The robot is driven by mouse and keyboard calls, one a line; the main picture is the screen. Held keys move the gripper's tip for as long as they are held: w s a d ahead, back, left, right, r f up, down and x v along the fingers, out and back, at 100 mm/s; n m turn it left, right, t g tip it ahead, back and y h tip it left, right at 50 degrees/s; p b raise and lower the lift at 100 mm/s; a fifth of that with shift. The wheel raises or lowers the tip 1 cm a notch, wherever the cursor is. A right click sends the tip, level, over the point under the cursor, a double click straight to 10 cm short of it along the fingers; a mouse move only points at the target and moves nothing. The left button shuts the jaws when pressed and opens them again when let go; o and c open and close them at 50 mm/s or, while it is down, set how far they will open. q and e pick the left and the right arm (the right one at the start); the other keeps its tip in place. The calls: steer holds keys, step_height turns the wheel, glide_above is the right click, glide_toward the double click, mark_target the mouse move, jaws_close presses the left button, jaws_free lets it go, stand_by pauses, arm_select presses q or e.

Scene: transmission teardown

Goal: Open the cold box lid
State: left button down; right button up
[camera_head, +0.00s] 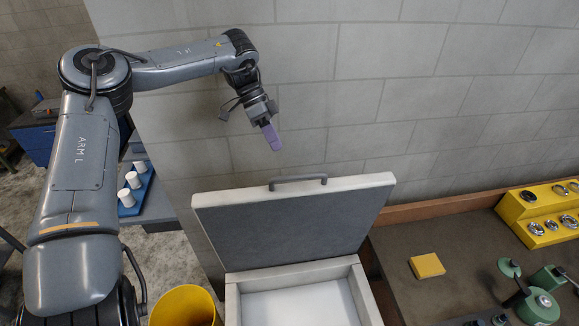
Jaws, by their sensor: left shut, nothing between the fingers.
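The cold box (232,305) stands at the bottom centre, a pale box with a white inside. Its lid (293,228) stands raised at the back, tilted up, with its dark inner face towards me. A grey handle (298,181) sits on the lid's top edge. My left gripper (272,138) is above and a little left of the handle, apart from it. Its purple fingers are shut and hold nothing. My right gripper is not in view.
A workbench (450,245) to the right holds a yellow block (427,266), a yellow rack (545,212) with metal rings, and green parts (540,305). A yellow bin (185,306) stands left of the box. A blue tray (140,190) with white cylinders is further left. A block wall is behind.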

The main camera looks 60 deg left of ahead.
mark_target(295, 198)
arm_select(q)
steer(key=p+x, duration=0.1)
steer(key=x, duration=0.9)
steer(key=shift+f+p, duration=0.3)
steer(key=shift+s, duration=0.15)
steer(key=s+d+p, duration=0.1)
steer(key=d, duration=0.4)
steer(key=s+d+p, duration=0.1)
steer(key=d, duration=0.1)
steer(key=shift+s+d+f+p, duration=0.15)
steer(key=shift+s+d+p, duration=0.05)
steer(key=shift+s+p, duration=0.15)
steer(key=shift+s+d+f, duration=0.1)
steer(key=shift+d+f, duration=0.05)
steer(key=shift+d, duration=0.15)
